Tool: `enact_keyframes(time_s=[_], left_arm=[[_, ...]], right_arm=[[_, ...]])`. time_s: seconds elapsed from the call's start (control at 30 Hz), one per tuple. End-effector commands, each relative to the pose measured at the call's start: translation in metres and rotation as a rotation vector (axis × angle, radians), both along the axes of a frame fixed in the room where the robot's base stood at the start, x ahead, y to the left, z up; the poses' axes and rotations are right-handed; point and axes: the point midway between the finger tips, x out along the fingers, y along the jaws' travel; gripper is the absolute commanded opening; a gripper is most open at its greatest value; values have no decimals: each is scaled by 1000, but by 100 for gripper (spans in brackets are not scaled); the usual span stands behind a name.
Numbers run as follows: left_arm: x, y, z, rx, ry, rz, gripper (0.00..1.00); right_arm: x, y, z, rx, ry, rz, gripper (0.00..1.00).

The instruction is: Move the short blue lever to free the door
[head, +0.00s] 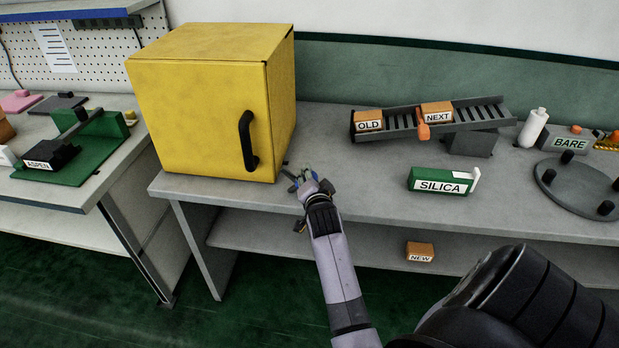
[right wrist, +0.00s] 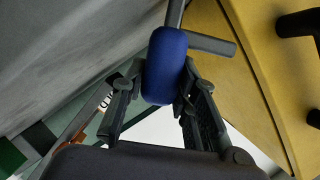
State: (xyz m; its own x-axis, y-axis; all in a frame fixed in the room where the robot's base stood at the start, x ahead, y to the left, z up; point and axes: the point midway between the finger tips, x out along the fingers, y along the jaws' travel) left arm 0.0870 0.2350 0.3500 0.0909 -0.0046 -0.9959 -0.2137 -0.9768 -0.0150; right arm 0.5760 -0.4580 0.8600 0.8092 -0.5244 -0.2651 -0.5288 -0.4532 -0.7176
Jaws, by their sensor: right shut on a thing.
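A yellow cabinet (head: 195,105) with a black door handle (head: 247,141) stands on the grey bench; its door looks shut. The short blue lever (right wrist: 164,65) is a blue rounded grip on a grey rod beside the cabinet's right side. My right gripper (head: 303,178) is at the cabinet's lower right corner. In the right wrist view, my right gripper (right wrist: 160,98) has its two fingers on either side of the blue grip, shut on it. In the head view the lever is mostly hidden by the gripper. My left gripper is not in view.
Right of the cabinet stand a sloped rack (head: 430,121) with orange-brown boxes, a green SILICA box (head: 440,181), a white bottle (head: 533,128) and a round grey fixture (head: 583,188). A box marked NEW (head: 420,251) lies on the shelf below.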

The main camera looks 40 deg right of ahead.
Motion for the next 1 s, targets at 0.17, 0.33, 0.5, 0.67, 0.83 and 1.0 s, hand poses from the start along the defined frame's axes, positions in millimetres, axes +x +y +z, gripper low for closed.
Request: enact_keyframes(time_s=[0.17,0.33,0.5,0.67,0.83,1.0], left_arm=[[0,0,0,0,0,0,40],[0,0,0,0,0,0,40],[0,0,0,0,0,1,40],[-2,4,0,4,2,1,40],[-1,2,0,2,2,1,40],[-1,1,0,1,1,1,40]], right_arm=[[-1,-1,-1,2,2,-3,35],[-1,-1,-1,1,2,-2,46],[0,0,-1,1,1,-1,48],[0,0,0,0,1,-1,48],[0,-1,18,-2,-2,-2,48],[0,0,52,0,-6,-2,48]])
